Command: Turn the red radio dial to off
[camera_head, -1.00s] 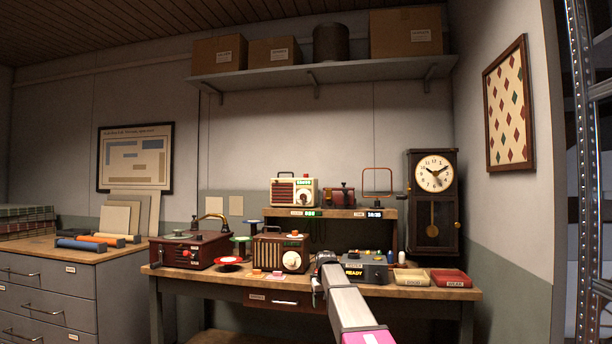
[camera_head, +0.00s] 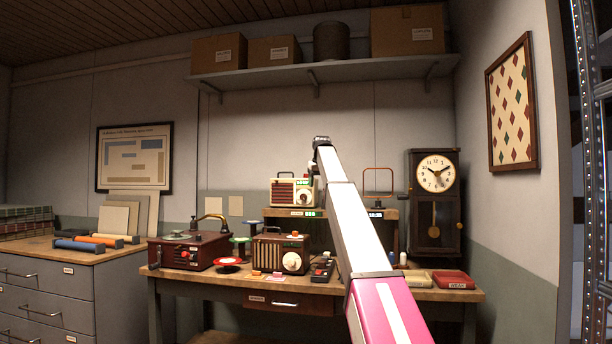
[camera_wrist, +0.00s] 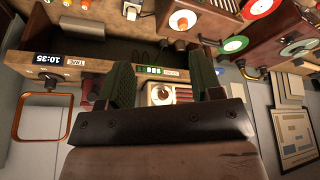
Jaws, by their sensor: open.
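A cream radio with a red grille (camera_head: 283,192) stands on the raised shelf at the back of the workbench. Its round pale dial (camera_head: 304,197) is on the right of its front, close beside my arm. My gripper (camera_head: 321,145) is up in front of the back wall, at the end of my raised arm. In the wrist view, which is upside down, my two dark fingers (camera_wrist: 162,75) are apart and empty. The radio's dial (camera_wrist: 162,94) shows between them, apart from both fingers; the dial's setting is too small to read.
A brown radio with a white dial (camera_head: 291,262) stands on the bench, left of my arm. A wall clock (camera_head: 435,205) and a wire hoop (camera_head: 377,181) are to the right. Clock display 10:35 (camera_wrist: 47,58) is on the shelf edge. An upper shelf (camera_head: 340,72) hangs above.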

